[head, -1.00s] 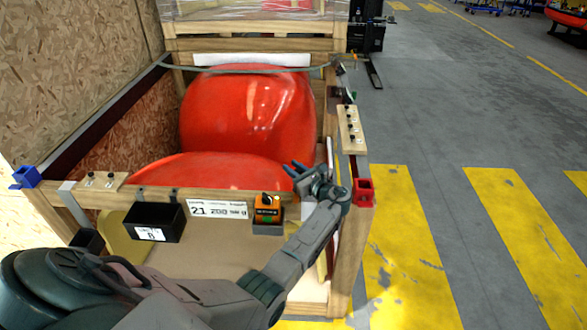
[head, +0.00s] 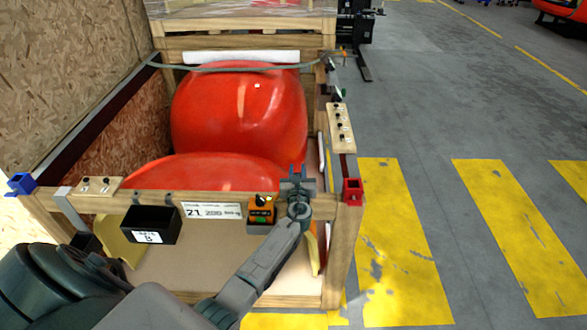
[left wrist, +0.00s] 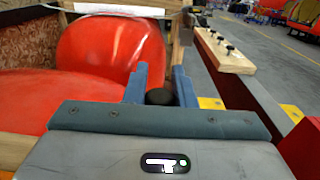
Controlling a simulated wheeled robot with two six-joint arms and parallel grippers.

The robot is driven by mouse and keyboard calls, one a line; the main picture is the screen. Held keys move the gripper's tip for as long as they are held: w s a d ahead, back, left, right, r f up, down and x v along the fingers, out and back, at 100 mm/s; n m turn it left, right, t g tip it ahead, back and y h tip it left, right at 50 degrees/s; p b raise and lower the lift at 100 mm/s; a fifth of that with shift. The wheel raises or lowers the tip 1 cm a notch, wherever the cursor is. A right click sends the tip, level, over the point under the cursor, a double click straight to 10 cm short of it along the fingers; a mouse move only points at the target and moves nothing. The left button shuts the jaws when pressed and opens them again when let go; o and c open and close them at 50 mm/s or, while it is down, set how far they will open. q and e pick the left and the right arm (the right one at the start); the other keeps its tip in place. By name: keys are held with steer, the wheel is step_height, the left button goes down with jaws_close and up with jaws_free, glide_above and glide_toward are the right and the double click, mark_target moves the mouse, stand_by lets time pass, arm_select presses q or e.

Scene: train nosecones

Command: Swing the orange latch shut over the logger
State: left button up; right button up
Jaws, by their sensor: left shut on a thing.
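The orange logger (head: 257,218), with a dark front face and a green spot, sits on the front rail of the wooden crate. A small black piece and a bit of orange show at its top; I cannot tell clearly which part is the latch. My left gripper (head: 297,173) is just right of the logger, above the rail, its fingers pointing away toward the red nosecones. In the left wrist view its blue fingers (left wrist: 160,84) flank a dark round thing (left wrist: 160,97) and are shut on it. My right gripper is not in view.
Two red nosecones (head: 240,110) fill the crate behind the rail. A black bin (head: 151,225) and a white number label (head: 212,210) are left of the logger. A red corner bracket (head: 352,190) is close on the right. Floor beyond is open.

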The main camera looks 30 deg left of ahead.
arm_select(q)
steer(key=shift+d+m+t+h, duration=0.35)
steer(key=shift+m+h, duration=0.2)
steer(key=shift+h, duration=0.2)
steer(key=shift+d+m+t+h, duration=0.2)
steer(key=shift+m+t+h, duration=0.3)
steer(key=shift+h, duration=0.25)
steer(key=shift+s, duration=0.1)
steer(key=o, duration=1)
steer(key=shift+d, duration=0.1)
steer(key=shift+s, duration=0.1)
steer(key=v, duration=1)
steer(key=shift+s+b, duration=0.35)
